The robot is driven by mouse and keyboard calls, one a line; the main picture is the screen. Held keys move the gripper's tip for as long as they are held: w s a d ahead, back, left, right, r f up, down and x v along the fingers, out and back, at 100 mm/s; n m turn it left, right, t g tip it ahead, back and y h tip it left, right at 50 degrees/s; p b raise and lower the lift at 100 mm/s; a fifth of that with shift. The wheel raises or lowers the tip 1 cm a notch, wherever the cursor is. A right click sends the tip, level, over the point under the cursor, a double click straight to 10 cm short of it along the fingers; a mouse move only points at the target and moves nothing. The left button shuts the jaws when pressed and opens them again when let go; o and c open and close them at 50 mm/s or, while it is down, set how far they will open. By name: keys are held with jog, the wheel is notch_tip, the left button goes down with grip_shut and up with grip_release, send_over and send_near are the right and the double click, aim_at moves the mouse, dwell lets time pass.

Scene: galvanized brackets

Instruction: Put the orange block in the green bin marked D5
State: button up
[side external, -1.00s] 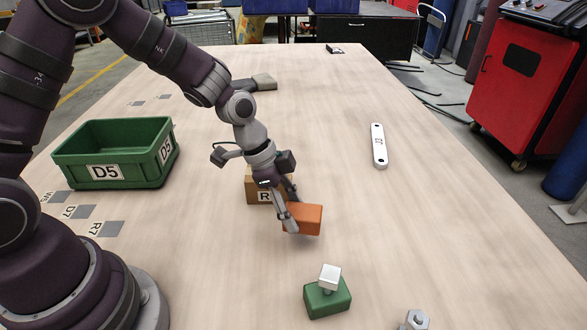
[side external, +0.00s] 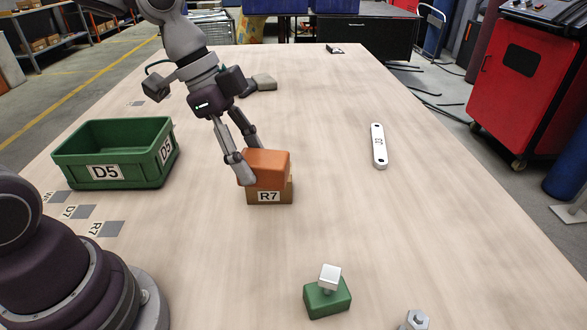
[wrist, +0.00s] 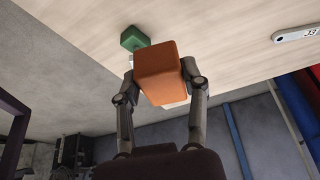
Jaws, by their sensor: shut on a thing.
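The orange block (side external: 267,167) is held between the fingers of my gripper (side external: 252,162). In the wrist view, the orange block (wrist: 158,72) sits between the two fingers of my gripper (wrist: 160,77), which are shut on its sides. The green bin (side external: 112,171) marked D5 stands on the table at the left. It is open at the top, and I see nothing in it. The block is to the right of the bin and apart from it. In the side view the block overlaps the top of a brown box; I cannot tell whether they touch.
The brown box (side external: 270,197) marked R7 stands on the table. A green block (side external: 327,298) with a silvery piece on it is at the front. A white bar (side external: 379,146) lies at the right. Dark and grey items (side external: 262,82) lie behind. Table is clear between box and bin.

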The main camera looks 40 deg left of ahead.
jog(key=w+a+n+t+y, duration=0.1)
jog(key=w+a+n, duration=0.45)
jog(key=a, duration=0.45)
jog(key=n+y, duration=0.6)
jog(key=n, duration=0.9)
send_over(137, 150)
jog(key=s+d, duration=0.1)
jog(key=d, duration=0.5)
jog(key=f, duration=1.5)
jog(key=shift+s+a+f, duration=0.15)
jog(key=shift+a+f, duration=0.05)
jog(key=shift+f, duration=0.15)
jog(key=o, duration=1.2)
